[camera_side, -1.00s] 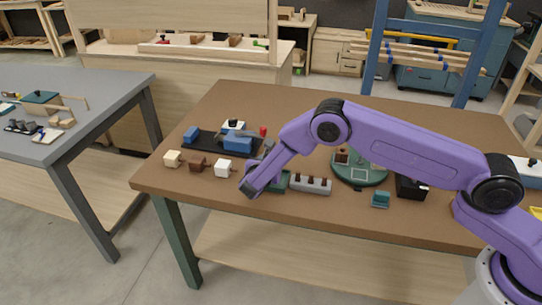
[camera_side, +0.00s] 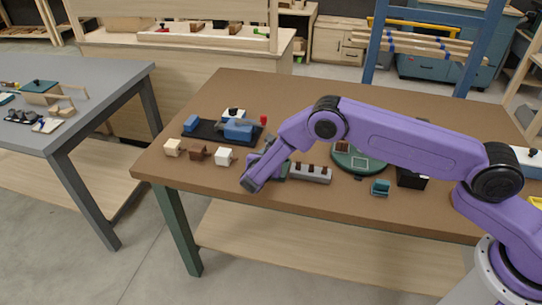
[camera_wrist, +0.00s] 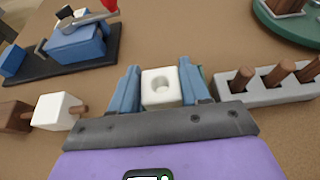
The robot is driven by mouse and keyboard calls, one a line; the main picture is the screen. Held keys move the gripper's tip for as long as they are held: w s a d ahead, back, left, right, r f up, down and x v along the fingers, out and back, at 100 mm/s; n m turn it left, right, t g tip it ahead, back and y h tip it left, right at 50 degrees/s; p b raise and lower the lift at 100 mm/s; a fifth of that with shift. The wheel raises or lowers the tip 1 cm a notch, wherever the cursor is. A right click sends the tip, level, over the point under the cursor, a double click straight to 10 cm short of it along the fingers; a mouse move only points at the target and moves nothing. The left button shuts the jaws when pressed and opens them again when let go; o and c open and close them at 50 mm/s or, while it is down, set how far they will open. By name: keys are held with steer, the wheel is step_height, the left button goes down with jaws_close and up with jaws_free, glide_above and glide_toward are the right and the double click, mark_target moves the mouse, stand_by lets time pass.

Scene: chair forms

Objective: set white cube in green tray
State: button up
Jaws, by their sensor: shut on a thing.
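My gripper (camera_wrist: 160,92) is shut on a white cube (camera_wrist: 162,86) with a round hole in its top, seen between the two fingers in the wrist view. In the side view my gripper (camera_side: 252,184) is low near the table's front edge and hides this cube. A small green piece (camera_side: 286,173), perhaps the green tray, shows just right of the gripper, mostly hidden. I cannot tell whether the cube touches it. Another white cube (camera_side: 224,156), with a brown peg, sits on the table left of the gripper; it also shows in the wrist view (camera_wrist: 55,112).
A grey block with brown pegs (camera_side: 311,174) stands close to the right of the gripper. A round green board (camera_side: 345,162) is beyond it. A black base with blue parts (camera_side: 205,131) lies behind left. A brown cube (camera_side: 197,153) and a cream cube (camera_side: 173,148) are farther left.

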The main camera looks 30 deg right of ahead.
steer(key=shift+f, duration=0.55)
stand_by(0.4)
steer(key=o, duration=1.6)
steer(key=shift+c, duration=0.2)
steer(key=shift+r, duration=3.05)
